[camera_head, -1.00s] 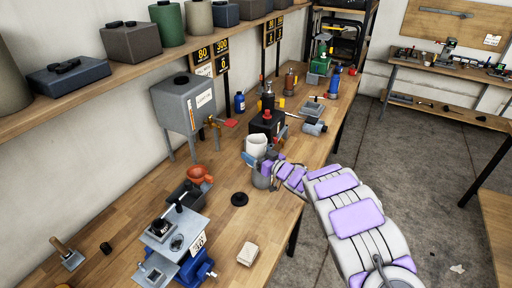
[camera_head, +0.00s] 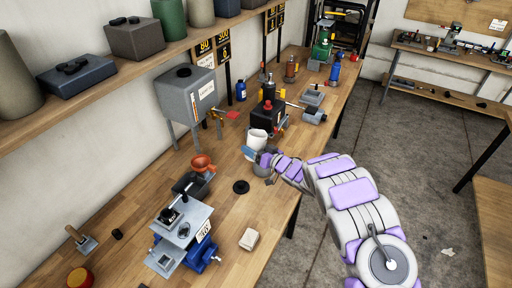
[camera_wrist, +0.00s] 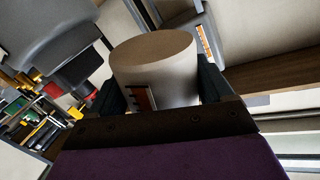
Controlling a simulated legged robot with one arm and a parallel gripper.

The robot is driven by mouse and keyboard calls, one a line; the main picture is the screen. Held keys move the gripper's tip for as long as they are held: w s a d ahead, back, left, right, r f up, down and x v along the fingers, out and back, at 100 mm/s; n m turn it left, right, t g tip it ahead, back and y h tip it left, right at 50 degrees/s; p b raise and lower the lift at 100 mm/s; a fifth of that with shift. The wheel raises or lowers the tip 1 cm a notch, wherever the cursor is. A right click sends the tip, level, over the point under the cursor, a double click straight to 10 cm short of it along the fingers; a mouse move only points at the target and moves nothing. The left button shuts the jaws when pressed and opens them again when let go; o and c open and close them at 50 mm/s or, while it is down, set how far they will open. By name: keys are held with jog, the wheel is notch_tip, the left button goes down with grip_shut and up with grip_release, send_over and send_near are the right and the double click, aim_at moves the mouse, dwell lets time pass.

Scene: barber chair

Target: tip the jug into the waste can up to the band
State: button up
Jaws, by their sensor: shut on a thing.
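The white jug (camera_head: 257,139) is held just above the bench, in front of the black box with the red knob. In the wrist view the jug (camera_wrist: 158,75) fills the gap between the dark jaws, with an orange strip on its side. My gripper (camera_wrist: 160,95) is shut on it. In the head view my gripper (camera_head: 268,157) is small and partly merged with what lies behind it. I cannot make out a band or the jug's level.
A grey tank (camera_head: 188,95) on legs stands behind on the left. A black disc (camera_head: 241,187), a white block (camera_head: 249,239), a red funnel (camera_head: 203,163) and a blue-based fixture (camera_head: 185,235) occupy the near bench. Bare wood lies around the disc.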

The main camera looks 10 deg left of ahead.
jog(key=shift+s+m+p, duration=0.3)
jog(key=shift+m+p, duration=0.2)
jog(key=shift+p, duration=0.95)
jog(key=shift+r+m+g+p, duration=0.2)
jog(key=shift+m+g+p, duration=0.15)
jog(key=shift+p, duration=0.65)
jog(key=shift+s+a+m+p, duration=0.2)
jog(key=shift+m+p, duration=0.45)
jog(key=shift+p, duration=0.95)
jog(key=shift+s+r+m+p, duration=0.15)
jog(key=shift+m+p, duration=0.25)
jog(key=shift+p, duration=0.45)
jog(key=shift+g+h, duration=0.25)
jog(key=shift+h, duration=0.05)
jog(key=shift+s+m+p, duration=0.1)
jog(key=shift+m+p, duration=0.9)
jog(key=shift+p, duration=0.45)
jog(key=shift+m+g, duration=0.3)
jog(key=shift+g, duration=0.1)
jog(key=shift+f+m+p, duration=0.25)
jog(key=shift+m+p, duration=0.05)
jog(key=shift+p, duration=0.05)
